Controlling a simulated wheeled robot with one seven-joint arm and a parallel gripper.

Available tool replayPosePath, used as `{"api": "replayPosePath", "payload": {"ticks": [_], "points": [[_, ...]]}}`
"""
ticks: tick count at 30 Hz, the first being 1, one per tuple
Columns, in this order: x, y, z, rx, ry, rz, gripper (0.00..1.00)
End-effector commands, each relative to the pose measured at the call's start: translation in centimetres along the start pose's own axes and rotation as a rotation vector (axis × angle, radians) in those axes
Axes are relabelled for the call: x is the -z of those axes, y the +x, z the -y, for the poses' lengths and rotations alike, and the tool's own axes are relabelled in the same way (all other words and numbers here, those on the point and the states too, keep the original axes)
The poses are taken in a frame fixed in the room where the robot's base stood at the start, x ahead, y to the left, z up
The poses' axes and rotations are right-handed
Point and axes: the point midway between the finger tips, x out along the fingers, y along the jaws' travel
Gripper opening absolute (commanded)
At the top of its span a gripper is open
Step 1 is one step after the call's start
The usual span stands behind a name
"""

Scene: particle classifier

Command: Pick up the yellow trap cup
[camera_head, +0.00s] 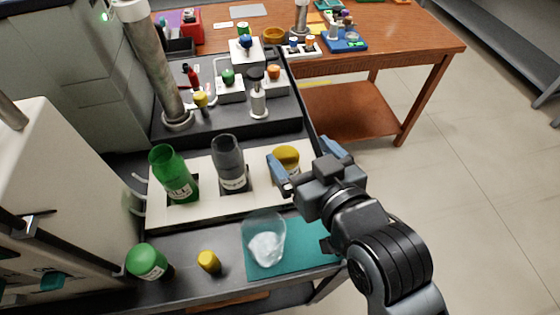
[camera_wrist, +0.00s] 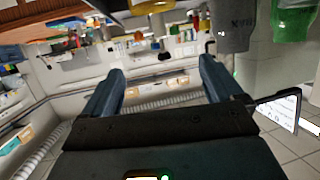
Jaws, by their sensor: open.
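The yellow trap cup (camera_head: 286,155) sits in the right end of a cream rack (camera_head: 208,207), right of a grey cup. My gripper (camera_head: 308,159) is open and empty beside it on the right. Its left finger overlaps the cup's lower part in the head view; I cannot tell whether they touch. In the wrist view a yellow rounded edge (camera_wrist: 150,6), likely the cup, shows at the top, beyond and not between the open fingers (camera_wrist: 160,82). Most of the cup is cut off there.
A grey cup (camera_head: 229,163) and a green cup (camera_head: 172,172) stand in the same rack. In front, a clear beaker (camera_head: 265,238) with white contents stands on a teal mat (camera_head: 308,252). A yellow-capped vial (camera_head: 208,261) and a green-capped jar (camera_head: 146,261) stand further left.

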Motion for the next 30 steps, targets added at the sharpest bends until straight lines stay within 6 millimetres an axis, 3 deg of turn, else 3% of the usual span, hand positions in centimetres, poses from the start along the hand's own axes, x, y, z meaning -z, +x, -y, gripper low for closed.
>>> {"api": "replayPosePath", "payload": {"ticks": [1,15,22,30], "points": [[-1.0,0.3,0.0,0.0,0.0,0.0,0.93],[-5.6,1.7,0.0,0.0,0.0,0.0,0.93],[-6.0,2.5,0.0,0.0,0.0,-0.001,0.93],[-5.9,5.2,0.1,0.001,-0.001,0.0,0.93]]}}
